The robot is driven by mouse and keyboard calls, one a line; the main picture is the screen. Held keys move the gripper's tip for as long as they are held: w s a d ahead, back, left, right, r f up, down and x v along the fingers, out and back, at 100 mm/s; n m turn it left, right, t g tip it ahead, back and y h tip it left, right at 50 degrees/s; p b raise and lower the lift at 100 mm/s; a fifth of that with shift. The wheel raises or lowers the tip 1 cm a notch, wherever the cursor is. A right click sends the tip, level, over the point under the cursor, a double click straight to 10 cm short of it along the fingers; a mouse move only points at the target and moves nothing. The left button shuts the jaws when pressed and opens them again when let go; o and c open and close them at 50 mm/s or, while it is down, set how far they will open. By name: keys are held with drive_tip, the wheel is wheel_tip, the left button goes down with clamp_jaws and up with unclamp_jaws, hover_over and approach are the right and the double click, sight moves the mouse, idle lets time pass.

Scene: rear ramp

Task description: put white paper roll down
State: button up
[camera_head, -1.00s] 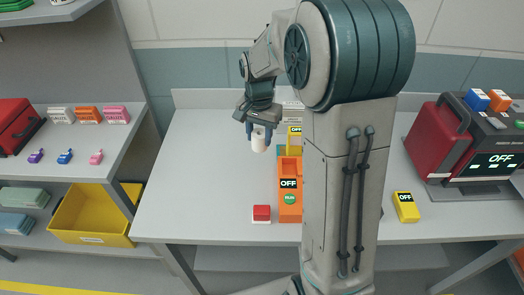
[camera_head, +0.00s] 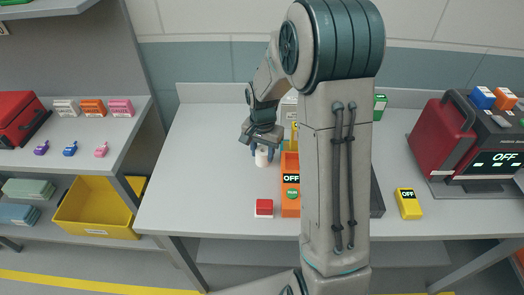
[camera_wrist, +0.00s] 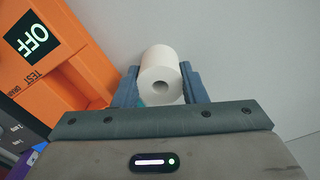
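The white paper roll (camera_head: 262,158) is between the fingers of my gripper (camera_head: 262,150), low over the grey table (camera_head: 195,170), left of the orange device. In the wrist view the roll (camera_wrist: 161,76) shows its end with the dark core hole, and the blue fingers of my gripper (camera_wrist: 160,88) lie on either side of it. My gripper is shut on the roll. I cannot tell whether the roll's lower end touches the table.
An orange device (camera_head: 291,200) marked OFF stands close on the right, with a red-and-white block (camera_head: 264,208) in front. A yellow device (camera_head: 408,204) and a red machine (camera_head: 440,140) are further right. The table's left part is clear. Shelves with a yellow bin (camera_head: 95,210) stand left.

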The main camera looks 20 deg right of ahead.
drive_tip(key=o, duration=0.4)
drive_tip(key=shift+r, duration=0.15)
wheel_tip(320, 180, up, 12)
drive_tip(key=s+r+n+t, duration=0.1)
drive_tip(key=s+n, duration=0.1)
drive_tip(key=s, duration=0.5)
drive_tip(key=s+a+r+n+t, duration=0.1)
drive_tip(key=s+n, duration=0.2)
drive_tip(key=s, duration=0.4)
drive_tip(key=s+a+r+n+t, duration=0.1)
drive_tip(key=s+n, duration=0.2)
drive_tip(key=s, duration=0.4)
drive_tip(key=shift+w, duration=0.1)
